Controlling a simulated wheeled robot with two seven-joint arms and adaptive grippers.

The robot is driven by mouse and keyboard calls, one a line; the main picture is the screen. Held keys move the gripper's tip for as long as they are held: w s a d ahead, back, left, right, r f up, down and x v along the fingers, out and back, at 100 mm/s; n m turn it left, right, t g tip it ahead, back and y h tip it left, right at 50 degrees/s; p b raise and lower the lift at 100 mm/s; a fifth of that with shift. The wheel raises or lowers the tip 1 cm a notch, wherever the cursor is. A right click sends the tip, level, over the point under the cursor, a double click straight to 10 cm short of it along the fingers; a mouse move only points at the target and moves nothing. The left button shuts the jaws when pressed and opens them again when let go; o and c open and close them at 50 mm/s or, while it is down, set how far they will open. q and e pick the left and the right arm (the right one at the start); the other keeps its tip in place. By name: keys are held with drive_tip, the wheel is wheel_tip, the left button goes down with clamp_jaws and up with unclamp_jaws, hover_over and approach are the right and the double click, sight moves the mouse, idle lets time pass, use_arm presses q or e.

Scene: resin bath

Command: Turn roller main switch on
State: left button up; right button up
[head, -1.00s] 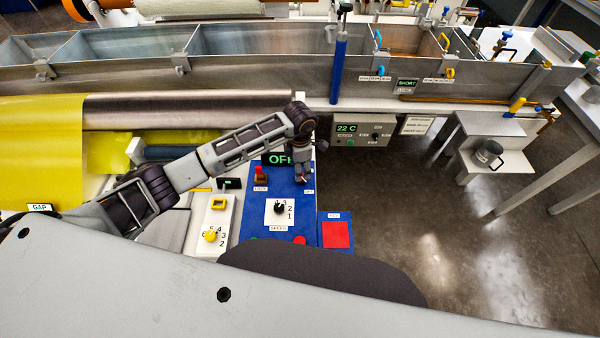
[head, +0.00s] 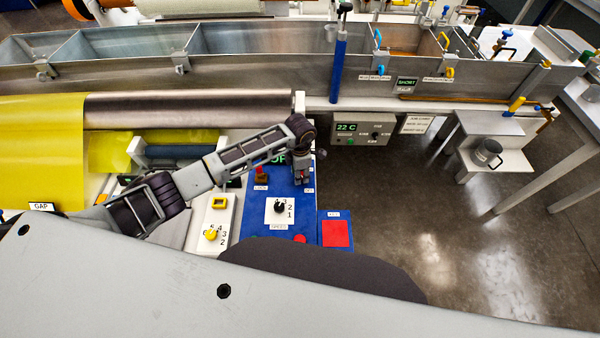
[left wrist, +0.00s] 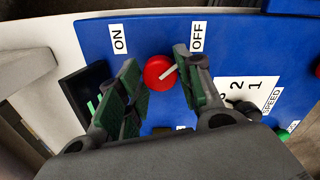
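The roller main switch is a round red knob (left wrist: 158,74) with a white pointer, on the blue panel (left wrist: 95,38) in the left wrist view. The pointer slants toward the OFF label (left wrist: 197,37); the ON label (left wrist: 120,38) is on the other side. My left gripper (left wrist: 157,66) is open, with one green-padded finger on each side of the knob. I cannot tell whether either finger touches it. In the head view my left gripper (head: 302,178) is over the panel's upper right and hides the knob. My right gripper is not in view.
A red lock switch (head: 261,171) is left of my gripper. The green-lit display (head: 279,160) is partly hidden by my arm. A speed dial (head: 279,208) and a red pad (head: 336,234) are nearer me. A temperature box (head: 361,132) stands behind at right.

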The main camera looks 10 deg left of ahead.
use_arm(q)
drive_tip(key=c, duration=0.4)
drive_tip(key=shift+c, duration=0.2)
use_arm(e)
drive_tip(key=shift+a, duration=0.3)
